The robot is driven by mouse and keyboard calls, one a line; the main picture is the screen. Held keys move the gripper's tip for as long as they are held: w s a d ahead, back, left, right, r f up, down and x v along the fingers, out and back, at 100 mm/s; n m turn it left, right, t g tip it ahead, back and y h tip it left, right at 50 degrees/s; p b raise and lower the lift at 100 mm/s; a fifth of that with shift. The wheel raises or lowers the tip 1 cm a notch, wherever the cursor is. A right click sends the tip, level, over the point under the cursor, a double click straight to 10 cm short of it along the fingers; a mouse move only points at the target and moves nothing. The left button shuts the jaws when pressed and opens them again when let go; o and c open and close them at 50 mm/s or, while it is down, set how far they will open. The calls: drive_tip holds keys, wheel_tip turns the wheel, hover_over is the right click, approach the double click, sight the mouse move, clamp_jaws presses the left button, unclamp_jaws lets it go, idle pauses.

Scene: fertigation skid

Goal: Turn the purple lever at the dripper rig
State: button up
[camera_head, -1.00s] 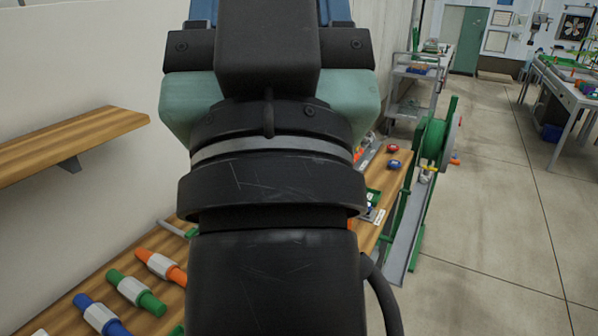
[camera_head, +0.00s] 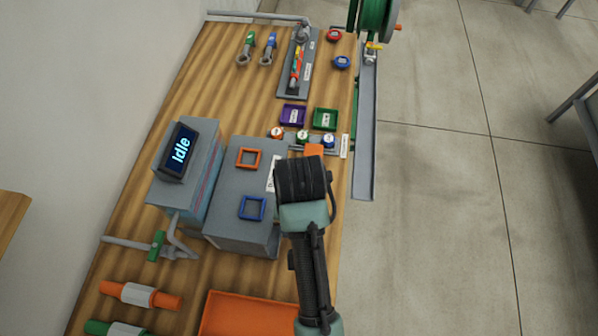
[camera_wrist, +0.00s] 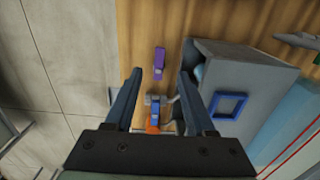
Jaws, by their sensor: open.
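A small purple piece (camera_wrist: 159,61), seemingly the purple lever, shows in the wrist view on or above the wooden bench, beside the grey box (camera_wrist: 243,68). My gripper (camera_wrist: 161,77) is open and empty, its two dark fingers spread to either side below that piece in the picture. A blue piece (camera_wrist: 155,112) and an orange piece (camera_wrist: 152,127) show between the fingers, lower in the picture. In the head view my arm crosses the bench's right edge and hides what is under it; the purple lever is not visible there.
In the head view, a grey box (camera_head: 233,212) with orange and blue square frames stands left of my arm, beside a display unit (camera_head: 180,150) reading "Idle". A purple tray (camera_head: 292,115) and a green tray (camera_head: 325,119) lie beyond. Open floor (camera_head: 430,220) is to the right.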

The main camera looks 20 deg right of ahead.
wheel_tip(320, 180, down, 11)
drive_tip(key=shift+f+p, duration=0.15)
drive_tip(key=shift+p, duration=0.3)
clamp_jaws()
